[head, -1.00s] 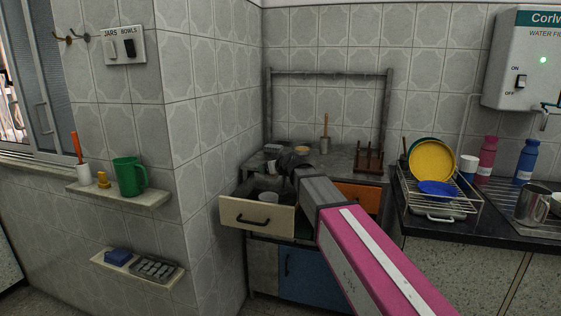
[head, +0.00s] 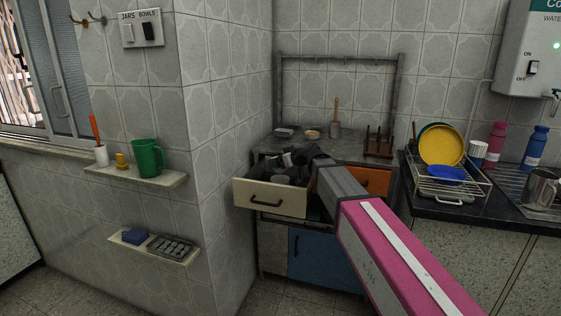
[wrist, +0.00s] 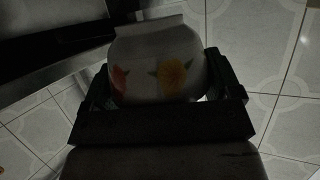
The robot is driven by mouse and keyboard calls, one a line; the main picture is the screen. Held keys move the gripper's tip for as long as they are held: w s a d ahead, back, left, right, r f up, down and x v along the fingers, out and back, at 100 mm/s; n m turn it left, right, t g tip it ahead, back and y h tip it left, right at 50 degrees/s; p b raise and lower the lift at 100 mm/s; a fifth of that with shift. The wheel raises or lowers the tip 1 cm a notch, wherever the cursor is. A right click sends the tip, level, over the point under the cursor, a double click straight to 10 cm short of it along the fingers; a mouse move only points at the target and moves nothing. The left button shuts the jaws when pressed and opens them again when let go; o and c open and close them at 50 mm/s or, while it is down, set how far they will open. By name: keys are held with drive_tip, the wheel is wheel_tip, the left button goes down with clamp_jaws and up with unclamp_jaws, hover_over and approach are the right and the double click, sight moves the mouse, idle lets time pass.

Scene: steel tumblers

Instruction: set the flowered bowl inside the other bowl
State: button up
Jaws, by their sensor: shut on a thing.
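The flowered bowl (wrist: 160,78), white with red and yellow flowers, fills the space between the fingers in the dark wrist view. My gripper (wrist: 160,70) is shut on it, with a finger on either side. In the head view my gripper (head: 298,160) is small and dark, over the open drawer (head: 270,197). The bowl in it cannot be made out clearly there. A small tan round dish (head: 312,134) sits on the grey counter behind; I cannot tell if it is the other bowl. The drawer's inside is largely hidden.
A wooden peg rack (head: 379,143) and a pestle-like handle (head: 336,115) stand on the counter. A dish rack (head: 450,185) with a yellow plate (head: 441,145) is to the right. The tiled wall corner is close on the left. Floor tiles show in the wrist view.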

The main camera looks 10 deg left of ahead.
drive_tip(key=shift+f, duration=2.9)
drive_tip(key=shift+f, duration=0.4)
drive_tip(key=o, duration=0.8)
drive_tip(key=shift+c, duration=0.2)
drive_tip(key=shift+r, duration=0.1)
